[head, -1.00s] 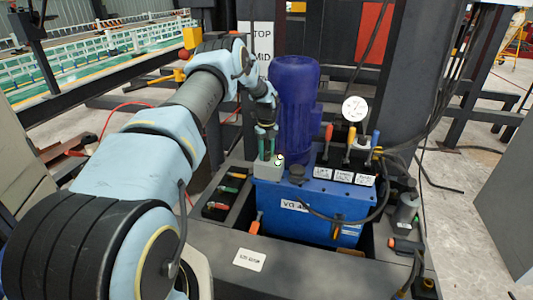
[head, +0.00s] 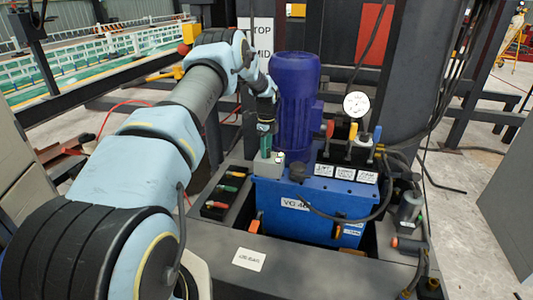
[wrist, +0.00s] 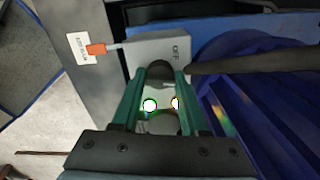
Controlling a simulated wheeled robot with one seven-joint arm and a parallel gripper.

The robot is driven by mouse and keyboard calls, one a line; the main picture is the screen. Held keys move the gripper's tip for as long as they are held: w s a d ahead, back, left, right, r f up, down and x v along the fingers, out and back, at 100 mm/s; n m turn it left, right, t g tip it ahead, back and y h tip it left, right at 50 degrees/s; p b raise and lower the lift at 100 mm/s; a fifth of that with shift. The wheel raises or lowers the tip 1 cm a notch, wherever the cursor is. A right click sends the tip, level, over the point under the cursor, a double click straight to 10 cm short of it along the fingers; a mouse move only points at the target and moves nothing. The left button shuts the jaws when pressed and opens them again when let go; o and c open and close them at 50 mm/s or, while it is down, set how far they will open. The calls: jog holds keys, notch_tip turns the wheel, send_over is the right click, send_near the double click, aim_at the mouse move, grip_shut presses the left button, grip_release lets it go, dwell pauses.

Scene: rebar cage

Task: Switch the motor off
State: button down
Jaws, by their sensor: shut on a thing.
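The motor (head: 295,105) is a tall blue ribbed cylinder standing on a blue tank; its ribs fill the right of the wrist view (wrist: 265,115). A small grey switch box (head: 268,166) sits at the motor's front left. In the wrist view the box (wrist: 150,50) carries the letters "OFF". My gripper (head: 265,150) points down at the top of this box. In the wrist view its green fingers (wrist: 160,75) are shut on a dark rounded knob (wrist: 159,69) on the box. The fingers hide part of the knob, and its pointing direction cannot be told.
The blue tank (head: 300,205) has labelled levers with coloured handles (head: 352,145) and a round gauge (head: 357,104) to the right. A tray of coloured-handled tools (head: 223,195) lies left of the box. A dark hose runs close by the box in the wrist view (wrist: 250,62).

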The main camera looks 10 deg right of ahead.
jog(key=n+b, duration=0.1)
jog(key=n, duration=0.4)
jog(key=shift+n, duration=0.3)
jog(key=n+b, duration=0.1)
jog(key=n, duration=0.4)
jog(key=shift+n, duration=0.3)
jog(key=shift+c, duration=2.1)
grip_release()
notch_tip(320, 180, up, 11)
jog(key=shift+b, duration=0.3)
jog(key=shift+a, duration=0.1)
